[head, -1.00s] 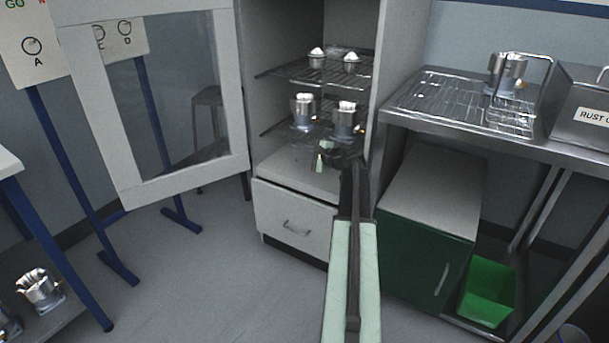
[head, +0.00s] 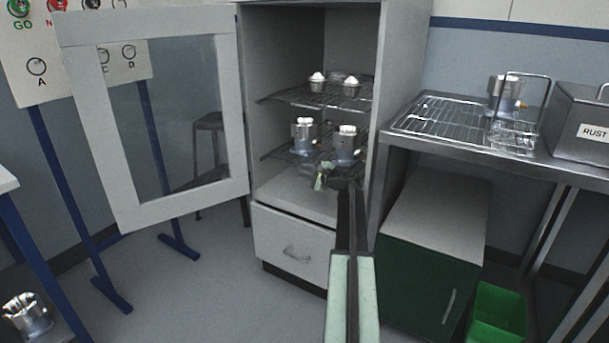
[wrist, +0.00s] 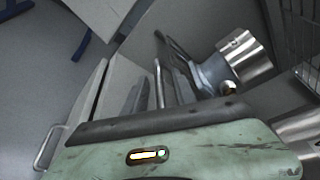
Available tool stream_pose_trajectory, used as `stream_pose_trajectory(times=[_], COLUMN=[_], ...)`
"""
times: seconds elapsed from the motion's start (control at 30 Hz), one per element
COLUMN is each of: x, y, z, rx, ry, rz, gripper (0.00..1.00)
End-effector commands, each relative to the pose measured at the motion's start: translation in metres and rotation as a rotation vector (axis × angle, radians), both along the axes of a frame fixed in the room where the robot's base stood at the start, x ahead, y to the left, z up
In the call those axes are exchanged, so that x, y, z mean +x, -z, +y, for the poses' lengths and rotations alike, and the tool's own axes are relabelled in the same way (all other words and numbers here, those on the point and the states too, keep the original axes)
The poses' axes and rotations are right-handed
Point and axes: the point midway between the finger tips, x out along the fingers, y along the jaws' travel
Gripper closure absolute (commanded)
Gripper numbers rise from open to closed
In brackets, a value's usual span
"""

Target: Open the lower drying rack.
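The lower drying rack (head: 272,154) is a wire shelf in the open cabinet, carrying two machined housings (head: 304,138) (head: 346,147). Part of its front is hidden behind my gripper. My gripper (head: 325,178) is just in front of and below the rack's front edge, under the housings. In the wrist view, a thin metal bar (wrist: 158,82) shows beyond the green gripper body, between grey pieces. One housing (wrist: 240,60) stands close to it on the right. I cannot tell whether the jaws are open or closed on the bar.
An upper rack (head: 290,97) holds two small cups. The glazed cabinet door (head: 100,130) stands open at left. Below are a drawer (head: 292,245) and, at right, a green cupboard (head: 425,280). A steel bench (head: 560,170) stands at right.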

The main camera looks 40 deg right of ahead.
Motion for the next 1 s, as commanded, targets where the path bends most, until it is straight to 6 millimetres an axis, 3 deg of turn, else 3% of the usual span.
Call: stream_pose_trajectory(times=[0.1,0.2,0.23,1.0], x=[-0.0006,-0.0007,-0.0008,-0.0017], y=[-0.0003,-0.0004,-0.0003,0.0], z=[0.0001,0.0,-0.0001,-0.0006], rx=[0.0,0.0,-0.001,-0.001], ry=[0.0,0.0,0.0,0.001], rz=[0.0,0.0,0.0,0.001], gripper=[0.7,0.98,1.0,1.0])
